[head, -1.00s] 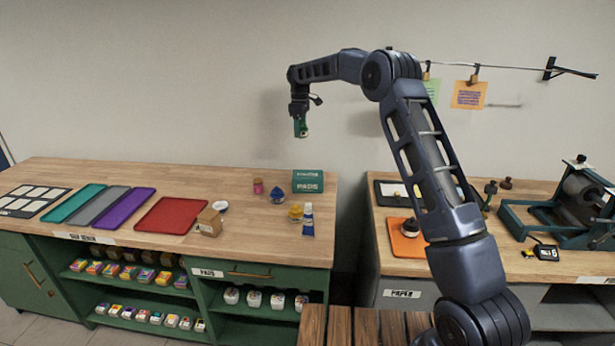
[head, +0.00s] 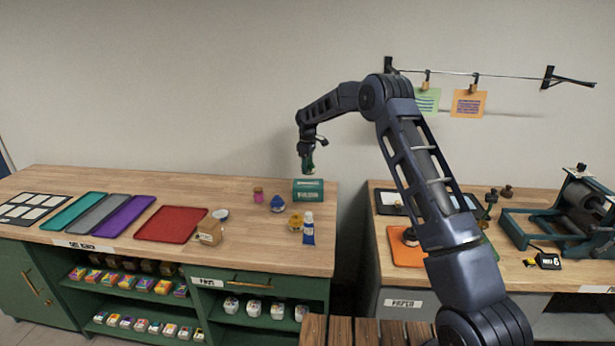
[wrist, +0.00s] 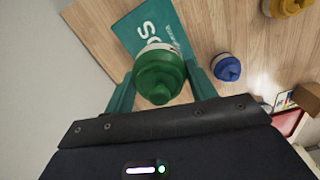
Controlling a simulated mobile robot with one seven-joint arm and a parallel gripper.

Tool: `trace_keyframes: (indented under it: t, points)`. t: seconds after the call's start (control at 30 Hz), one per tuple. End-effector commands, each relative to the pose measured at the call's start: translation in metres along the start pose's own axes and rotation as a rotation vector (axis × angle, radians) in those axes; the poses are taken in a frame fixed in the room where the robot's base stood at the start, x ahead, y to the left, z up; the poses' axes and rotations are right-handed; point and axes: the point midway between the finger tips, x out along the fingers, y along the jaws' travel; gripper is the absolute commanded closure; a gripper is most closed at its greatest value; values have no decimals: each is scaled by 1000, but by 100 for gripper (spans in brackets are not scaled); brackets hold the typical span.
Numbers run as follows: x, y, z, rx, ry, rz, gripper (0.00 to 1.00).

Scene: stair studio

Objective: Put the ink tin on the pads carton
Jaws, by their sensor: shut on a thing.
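My gripper (head: 308,167) is shut on the green ink tin (wrist: 160,76), which has a rounded green top and a pale band in the wrist view. The teal-green pads carton (head: 308,190) stands at the back right of the left bench, near its right edge. In the head view my gripper is just above the carton, and the tin is small and hard to make out between the fingers. In the wrist view the carton (wrist: 140,28) shows its lettering beyond the tin, which covers part of it. A gap seems to remain between tin and carton.
Near the carton are a blue bottle (head: 278,204), a yellow bottle (head: 296,222), a blue-labelled tube (head: 308,229) and a pink jar (head: 258,195). A small cardboard box (head: 209,232) stands farther left by a red tray (head: 170,224). The wall is close behind.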

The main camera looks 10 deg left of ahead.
Motion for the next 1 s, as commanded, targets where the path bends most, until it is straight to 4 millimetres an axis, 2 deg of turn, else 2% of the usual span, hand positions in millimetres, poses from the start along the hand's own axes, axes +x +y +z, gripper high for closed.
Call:
trace_keyframes:
  t: [0.27,0.57,0.97,1.0]
  points:
    - [16,0,0,1,0,1,78]
    - [52,0,0,1,-1,-1,78]
    - [57,0,0,1,0,0,78]
    - [57,0,0,1,0,0,40]
